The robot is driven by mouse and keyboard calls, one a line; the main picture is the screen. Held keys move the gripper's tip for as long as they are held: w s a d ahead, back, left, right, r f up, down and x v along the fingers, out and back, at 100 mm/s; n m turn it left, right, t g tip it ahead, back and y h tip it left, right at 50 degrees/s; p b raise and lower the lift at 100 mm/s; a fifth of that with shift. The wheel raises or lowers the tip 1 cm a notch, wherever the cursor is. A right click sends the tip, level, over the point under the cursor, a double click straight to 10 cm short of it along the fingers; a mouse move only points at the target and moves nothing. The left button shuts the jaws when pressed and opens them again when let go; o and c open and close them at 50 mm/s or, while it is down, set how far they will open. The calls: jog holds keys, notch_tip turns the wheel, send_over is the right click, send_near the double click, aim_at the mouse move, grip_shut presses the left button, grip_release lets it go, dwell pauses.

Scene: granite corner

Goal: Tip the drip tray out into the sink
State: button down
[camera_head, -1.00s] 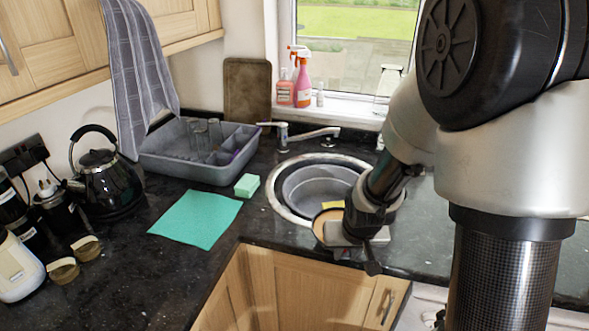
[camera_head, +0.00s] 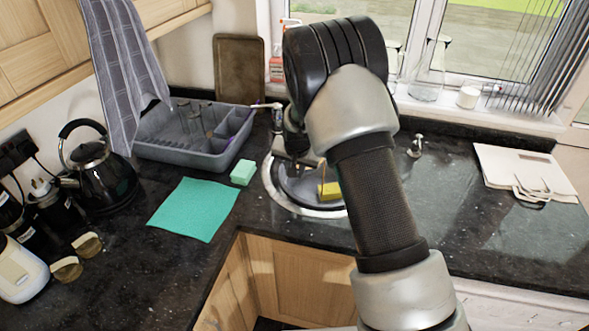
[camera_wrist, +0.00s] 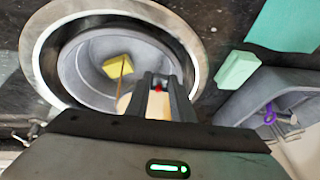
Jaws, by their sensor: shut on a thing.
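The round sink (camera_head: 273,190) has a metal rim and a grey basin, partly hidden by my arm in the head view. It fills the upper left of the wrist view (camera_wrist: 46,58). My gripper (camera_wrist: 163,95) is over the sink, its fingers close together on the drip tray (camera_wrist: 155,106). Only a pale tan part of the tray shows, at and between the fingers; its full tilt is hard to tell. A thin brown streak (camera_wrist: 123,78), looking like poured liquid, runs from near the tray to a yellow sponge (camera_wrist: 118,68) in the basin. In the head view my gripper (camera_head: 297,163) is mostly hidden.
A green sponge (camera_head: 243,172) and a teal cloth (camera_head: 195,208) lie left of the sink. A grey dish rack (camera_head: 190,153) stands behind them, by the tap (camera_head: 276,112). The kettle (camera_head: 97,178) is at left. White boards (camera_head: 520,172) lie on the right counter.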

jog(key=shift+d+r, duration=0.15)
jog(key=shift+r, duration=0.1)
jog(key=shift+f, duration=0.1)
jog(key=shift+y+b, duration=0.3)
jog(key=shift+b, duration=0.05)
jog(key=shift+s+r+t+y+b, duration=0.1)
jog(key=shift+r+t+y+b, duration=0.25)
jog(key=shift+b, duration=0.4)
jog(key=shift+d+b, duration=0.1)
jog(key=shift+b, duration=0.4)
jog(key=shift+r+y+b, duration=0.25)
jog(key=shift+y+b, duration=0.1)
jog(key=shift+b, duration=0.4)
jog(key=shift+d+b, duration=0.1)
jog(key=shift+b, duration=0.6)
jog(key=shift+s+r+m+y+b, duration=0.1)
jog(key=shift+r+m+y+b, duration=0.15)
jog(key=shift+b, duration=0.4)
dwell(0.4)
